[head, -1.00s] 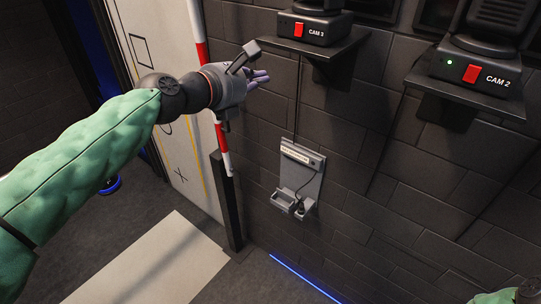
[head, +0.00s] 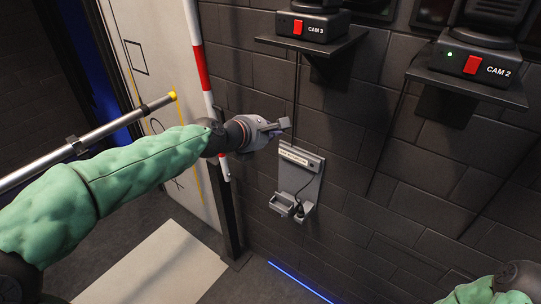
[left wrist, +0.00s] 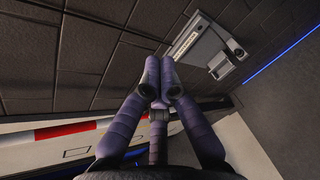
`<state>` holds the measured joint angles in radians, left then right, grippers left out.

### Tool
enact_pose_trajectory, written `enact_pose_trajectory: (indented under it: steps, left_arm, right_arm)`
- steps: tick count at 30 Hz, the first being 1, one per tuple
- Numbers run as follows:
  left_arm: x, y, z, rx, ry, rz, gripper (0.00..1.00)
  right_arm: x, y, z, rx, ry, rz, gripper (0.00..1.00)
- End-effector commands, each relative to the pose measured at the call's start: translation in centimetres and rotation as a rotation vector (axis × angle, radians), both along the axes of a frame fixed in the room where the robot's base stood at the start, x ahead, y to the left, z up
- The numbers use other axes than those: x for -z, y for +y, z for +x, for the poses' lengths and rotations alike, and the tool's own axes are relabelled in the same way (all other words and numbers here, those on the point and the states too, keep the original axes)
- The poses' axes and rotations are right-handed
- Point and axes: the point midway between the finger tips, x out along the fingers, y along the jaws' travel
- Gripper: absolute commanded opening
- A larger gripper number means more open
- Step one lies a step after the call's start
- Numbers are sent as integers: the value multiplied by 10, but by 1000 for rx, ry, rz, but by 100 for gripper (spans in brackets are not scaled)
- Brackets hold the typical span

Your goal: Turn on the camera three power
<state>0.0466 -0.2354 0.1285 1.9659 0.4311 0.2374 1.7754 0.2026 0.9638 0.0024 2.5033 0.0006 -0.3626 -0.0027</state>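The CAM 3 box (head: 312,29) sits on a dark wall shelf, with a red switch (head: 297,27) on its front; no green light shows on it. My left gripper (head: 284,124) is well below that box, just above and left of a grey wall panel (head: 303,172). Its purple fingers are drawn together with nothing between them in the left wrist view (left wrist: 160,75). The panel has a label, a cable with a plug, and small holders at its base; it also shows in the left wrist view (left wrist: 201,40). My right gripper is out of sight.
The CAM 2 box (head: 474,68), with a lit green light and red switch, is on a shelf at right. A red-and-white pole (head: 201,66) stands behind my left arm. A silver bar (head: 118,126) with a yellow end reaches in from the left.

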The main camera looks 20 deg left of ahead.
Motion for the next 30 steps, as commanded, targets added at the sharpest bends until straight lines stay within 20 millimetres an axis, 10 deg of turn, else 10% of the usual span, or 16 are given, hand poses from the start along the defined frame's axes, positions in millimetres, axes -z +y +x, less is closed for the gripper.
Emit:
enact_pose_trajectory:
  steps: [12, 27, 30]
  left_arm:
    - [62, -10, 5, 73, 45, 122, 0]
    - [73, -11, 4, 87, 52, 147, 0]
    - [73, -11, 4, 87, 52, 146, 0]
  right_arm:
    - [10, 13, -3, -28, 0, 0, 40]
    - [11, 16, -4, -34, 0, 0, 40]
    - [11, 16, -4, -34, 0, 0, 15]
